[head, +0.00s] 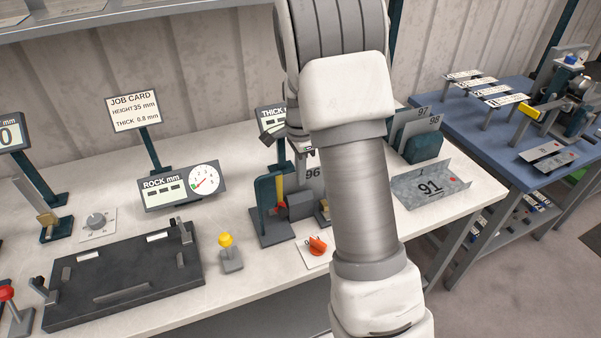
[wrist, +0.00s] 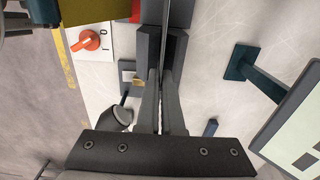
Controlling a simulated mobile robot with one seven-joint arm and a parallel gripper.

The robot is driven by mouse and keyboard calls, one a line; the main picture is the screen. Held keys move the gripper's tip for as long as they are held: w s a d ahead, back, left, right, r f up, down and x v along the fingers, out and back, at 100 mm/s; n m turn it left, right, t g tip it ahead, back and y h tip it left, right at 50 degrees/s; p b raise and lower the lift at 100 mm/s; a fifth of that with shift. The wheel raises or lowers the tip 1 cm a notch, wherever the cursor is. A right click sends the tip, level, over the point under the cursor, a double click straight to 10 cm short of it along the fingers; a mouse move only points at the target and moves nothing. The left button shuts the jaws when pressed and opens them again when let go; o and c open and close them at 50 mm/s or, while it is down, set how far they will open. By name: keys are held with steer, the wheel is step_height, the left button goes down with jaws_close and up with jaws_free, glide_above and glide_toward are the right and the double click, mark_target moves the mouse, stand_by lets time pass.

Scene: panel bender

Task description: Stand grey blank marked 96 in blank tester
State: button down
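The grey blank marked 96 (head: 313,173) is upright beside the blank tester (head: 269,205), a dark teal frame with yellow and red parts. My arm hides the blank's right side, and I cannot tell whether its lower edge is seated. My gripper (head: 302,150) is at the blank's top, partly hidden by my arm. In the wrist view, my gripper's fingers (wrist: 163,48) are close together with the blank (wrist: 167,14) edge-on between them. The gripper looks shut on it.
An orange knob (head: 318,244) sits in front of the tester, and a yellow-topped post (head: 227,250) stands to its left. On the right are a rack (head: 424,148) with blanks 97 and 98 and a tray marked 91 (head: 431,187). A dark fixture plate (head: 120,275) lies front left.

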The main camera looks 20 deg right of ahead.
steer(key=c, duration=1)
jaws_free()
steer(key=shift+f, duration=0.1)
step_height(320, 180, up, 18)
steer(key=shift+f+p, duration=0.25)
steer(key=shift+p, duration=0.05)
steer(key=s+a+r+n+t, duration=0.2)
steer(key=s+a+r+n, duration=0.1)
steer(key=s+n, duration=0.3)
steer(key=s+a+r+n+t, duration=0.1)
steer(key=s+a+r+n, duration=0.2)
steer(key=s, duration=0.4)
steer(key=s+a+f+n+t, duration=0.1)
steer(key=s+a+f+n, duration=0.1)
steer(key=s+n, duration=0.2)
steer(key=s+a+f+n+t, duration=0.1)
steer(key=s+a+n, duration=0.1)
steer(key=s+n, duration=0.3)
steer(key=s, duration=0.3)
steer(key=shift+s+f+t, duration=0.2)
steer(key=shift+f+t, duration=0.1)
steer(key=shift+f, duration=0.05)
